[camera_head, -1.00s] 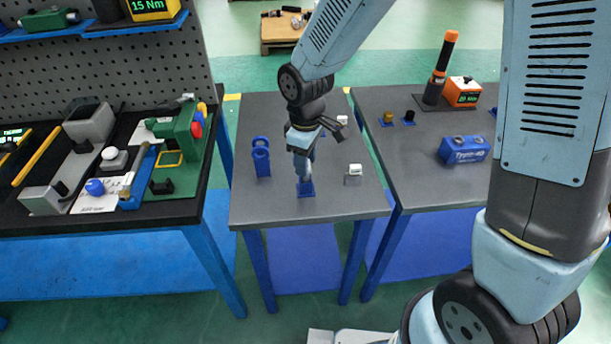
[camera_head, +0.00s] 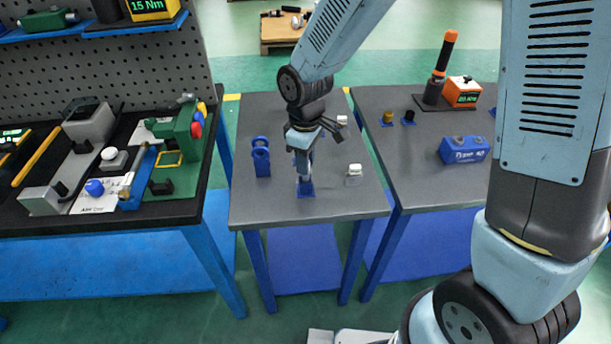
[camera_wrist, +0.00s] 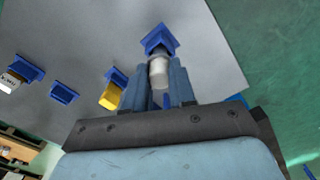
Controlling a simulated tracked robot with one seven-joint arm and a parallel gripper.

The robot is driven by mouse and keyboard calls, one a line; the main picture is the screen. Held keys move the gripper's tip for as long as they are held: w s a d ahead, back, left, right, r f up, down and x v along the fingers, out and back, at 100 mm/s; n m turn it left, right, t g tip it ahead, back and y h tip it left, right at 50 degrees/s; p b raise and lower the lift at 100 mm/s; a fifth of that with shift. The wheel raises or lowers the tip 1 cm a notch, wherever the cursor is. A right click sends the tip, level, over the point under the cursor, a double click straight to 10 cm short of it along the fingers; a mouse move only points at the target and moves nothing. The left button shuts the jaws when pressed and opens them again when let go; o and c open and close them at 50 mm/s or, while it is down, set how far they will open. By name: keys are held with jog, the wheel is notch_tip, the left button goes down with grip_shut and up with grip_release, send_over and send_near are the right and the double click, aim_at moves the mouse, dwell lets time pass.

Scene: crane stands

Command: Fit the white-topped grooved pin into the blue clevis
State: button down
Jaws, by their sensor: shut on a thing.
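My gripper (camera_head: 304,176) is low over the front middle of the centre table, pointing down. In the wrist view, my gripper (camera_wrist: 160,92) is shut on the white-topped pin (camera_wrist: 158,72), whose pale top shows between the fingers. A blue base (camera_wrist: 158,38) lies just past the pin; its square foot also shows under the fingers in the head view (camera_head: 305,190). I cannot tell whether the pin sits in that base or is clear of it. The upright blue piece with a ring-shaped top, seemingly the clevis (camera_head: 261,157), stands left of my gripper. The pin's groove is hidden.
A white-topped block (camera_head: 354,170) stands right of my gripper, and another white piece (camera_head: 341,120) farther back. A yellow piece in a blue holder (camera_wrist: 110,95) shows in the wrist view. The right table carries a blue block (camera_head: 464,149). The centre table's front edge is clear.

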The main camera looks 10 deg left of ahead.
jog(key=shift+r, duration=0.15)
jog(key=shift+r, duration=3.35)
